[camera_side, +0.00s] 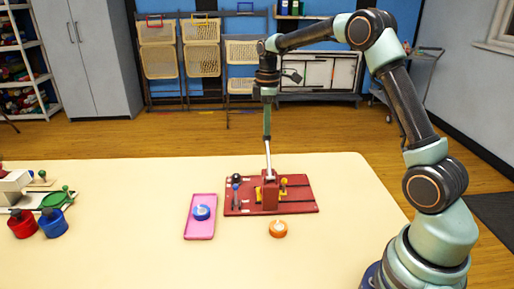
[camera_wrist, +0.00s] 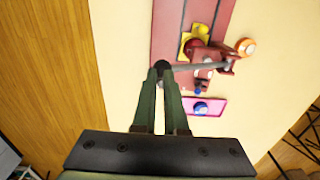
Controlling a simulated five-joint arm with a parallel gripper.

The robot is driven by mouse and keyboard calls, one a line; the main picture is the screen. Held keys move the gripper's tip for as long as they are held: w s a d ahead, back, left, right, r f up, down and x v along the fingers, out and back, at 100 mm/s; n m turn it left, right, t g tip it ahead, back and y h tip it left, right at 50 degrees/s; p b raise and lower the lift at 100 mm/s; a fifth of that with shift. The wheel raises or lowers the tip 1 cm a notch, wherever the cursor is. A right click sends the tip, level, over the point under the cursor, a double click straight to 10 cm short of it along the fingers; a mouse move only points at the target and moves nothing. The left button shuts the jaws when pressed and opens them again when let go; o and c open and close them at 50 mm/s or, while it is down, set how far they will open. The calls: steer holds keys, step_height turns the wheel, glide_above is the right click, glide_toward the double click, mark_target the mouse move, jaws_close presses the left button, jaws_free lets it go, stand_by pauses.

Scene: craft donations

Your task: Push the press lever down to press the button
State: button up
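The press (camera_side: 270,192) is a red block on a dark red base board (camera_side: 303,195). Its pale grey lever (camera_side: 268,160) stands steeply upward from the block. In the wrist view the lever (camera_wrist: 200,67) runs left from the press to a dark knob (camera_wrist: 161,66). My gripper (camera_side: 267,139) points down at the lever's raised end. In the wrist view the green fingertips (camera_wrist: 161,82) are together at the knob, seemingly touching it; I cannot tell whether they pinch it. I cannot make out which part is the button under the press.
A pink tray (camera_side: 199,231) with a blue round piece (camera_side: 202,212) lies left of the board. An orange round piece (camera_side: 278,229) lies in front. Red (camera_side: 21,223) and blue (camera_side: 53,222) pots stand at far left. The table's front middle is clear.

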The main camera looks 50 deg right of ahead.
steer(key=shift+w+d+f, duration=0.15)
steer(key=shift+f, duration=0.65)
steer(key=shift+w+d+f, duration=0.15)
steer(key=shift+f, duration=0.6)
stand_by(1.4)
steer(key=shift+r, duration=0.15)
steer(key=shift+r, duration=4.15)
steer(key=shift+r, duration=0.1)
steer(key=shift+s+a+r, duration=0.1)
steer(key=shift+a+r, duration=0.1)
steer(key=s+a+r+m+t, duration=0.2)
steer(key=s+a+r, duration=0.2)
steer(key=a, duration=0.1)
steer(key=s+a+f+m+t, duration=0.1)
steer(key=s+a+m, duration=0.2)
steer(key=s, duration=0.5)
steer(key=s+a+f+m+t, duration=0.1)
steer(key=s+a+m+t, duration=0.1)
steer(key=s+a, duration=0.4)
steer(key=shift+s+a+f+m+t, duration=0.2)
steer(key=shift+s+m+t, duration=0.1)
steer(key=shift+s+m, duration=0.6)
